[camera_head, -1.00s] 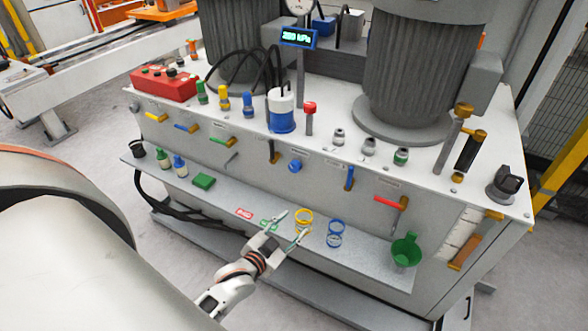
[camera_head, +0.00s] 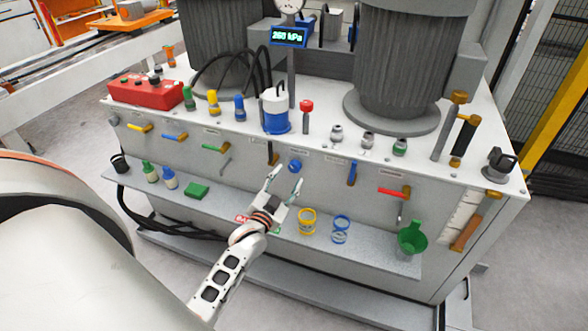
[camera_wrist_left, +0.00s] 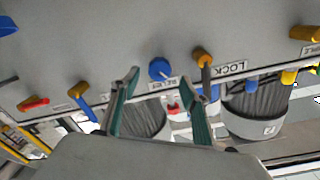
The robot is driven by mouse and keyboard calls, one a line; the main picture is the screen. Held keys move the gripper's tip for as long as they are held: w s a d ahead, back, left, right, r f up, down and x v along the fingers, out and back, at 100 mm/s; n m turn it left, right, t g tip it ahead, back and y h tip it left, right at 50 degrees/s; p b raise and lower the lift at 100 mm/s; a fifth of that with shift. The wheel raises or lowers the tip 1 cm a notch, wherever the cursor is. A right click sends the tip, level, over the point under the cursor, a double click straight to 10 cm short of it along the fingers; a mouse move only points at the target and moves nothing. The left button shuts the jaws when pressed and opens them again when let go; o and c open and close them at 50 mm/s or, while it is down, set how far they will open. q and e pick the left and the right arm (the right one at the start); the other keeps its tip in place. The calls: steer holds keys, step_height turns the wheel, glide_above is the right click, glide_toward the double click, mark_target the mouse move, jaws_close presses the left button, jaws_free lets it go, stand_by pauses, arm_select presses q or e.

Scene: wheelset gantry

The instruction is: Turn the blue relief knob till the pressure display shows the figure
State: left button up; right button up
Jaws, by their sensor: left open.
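The blue relief knob (camera_head: 294,166) sits on the front panel of the grey cabinet, under the blue-and-white pot. It also shows in the left wrist view (camera_wrist_left: 159,69), ahead of and between the fingers, with a label beside it. My left gripper (camera_head: 284,184) is open and empty just below the knob, apart from it. In the left wrist view its two fingers (camera_wrist_left: 160,100) are spread. The pressure display (camera_head: 289,37) is a blue box on a post at the back; its lit figure looks like 260 kPa. My right gripper is not in view.
The shelf below holds yellow rings (camera_head: 307,222), blue rings (camera_head: 341,229), a green funnel (camera_head: 411,240) and a green block (camera_head: 197,190).

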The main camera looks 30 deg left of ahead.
mark_target(293, 168)
arm_select(q)
steer(key=x, duration=0.5)
steer(key=shift+w+b, duration=0.4)
steer(key=c, duration=1.1)
